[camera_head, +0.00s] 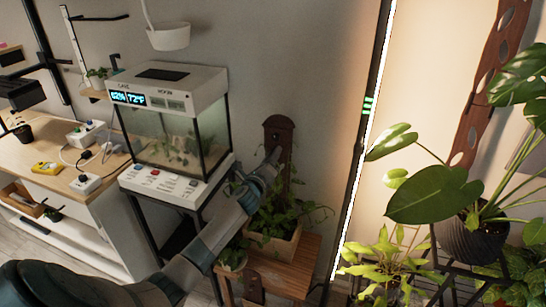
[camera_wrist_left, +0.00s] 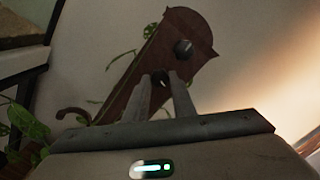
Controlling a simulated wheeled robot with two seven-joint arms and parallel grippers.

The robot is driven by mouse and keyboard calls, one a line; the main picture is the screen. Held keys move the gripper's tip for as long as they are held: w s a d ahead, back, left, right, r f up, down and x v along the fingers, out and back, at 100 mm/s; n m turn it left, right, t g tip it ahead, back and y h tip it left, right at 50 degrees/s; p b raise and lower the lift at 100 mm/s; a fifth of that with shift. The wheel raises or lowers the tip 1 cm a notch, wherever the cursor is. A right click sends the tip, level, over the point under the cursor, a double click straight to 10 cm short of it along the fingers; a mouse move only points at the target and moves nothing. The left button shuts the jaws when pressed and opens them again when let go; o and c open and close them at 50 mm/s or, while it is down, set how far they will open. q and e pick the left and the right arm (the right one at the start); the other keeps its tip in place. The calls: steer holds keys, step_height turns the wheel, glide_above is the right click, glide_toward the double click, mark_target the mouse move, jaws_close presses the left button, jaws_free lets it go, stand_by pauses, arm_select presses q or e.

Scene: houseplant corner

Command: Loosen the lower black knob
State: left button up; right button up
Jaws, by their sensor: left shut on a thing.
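A brown wooden post (camera_head: 279,126) stands against the wall behind a planter; it shows tilted in the left wrist view (camera_wrist_left: 172,30). Its upper black knob (camera_wrist_left: 183,48) is uncovered, clear of my fingers. The lower black knob (camera_wrist_left: 161,77) sits between the fingertips of my left gripper (camera_wrist_left: 161,80), which is shut on it. In the head view my left gripper (camera_head: 273,158) reaches the post from the lower left, and its own wrist hides the lower knob there. My right gripper is not in view.
A wooden planter (camera_head: 272,245) with leafy plants stands on a wooden bench (camera_head: 285,268) below my gripper. A glass terrarium (camera_head: 172,135) on a control base is to the left. A bright vertical light strip (camera_head: 364,140) and large-leaved plants (camera_head: 440,193) are to the right.

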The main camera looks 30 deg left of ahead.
arm_select(q)
steer(key=n, duration=2)
steer(key=shift+n+p, duration=0.4)
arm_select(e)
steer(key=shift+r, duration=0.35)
arm_select(q)
steer(key=o, duration=1.1)
steer(key=shift+c, duration=0.2)
steer(key=shift+s, duration=0.1)
steer(key=b+v, duration=0.3)
steer(key=v, duration=1.4)
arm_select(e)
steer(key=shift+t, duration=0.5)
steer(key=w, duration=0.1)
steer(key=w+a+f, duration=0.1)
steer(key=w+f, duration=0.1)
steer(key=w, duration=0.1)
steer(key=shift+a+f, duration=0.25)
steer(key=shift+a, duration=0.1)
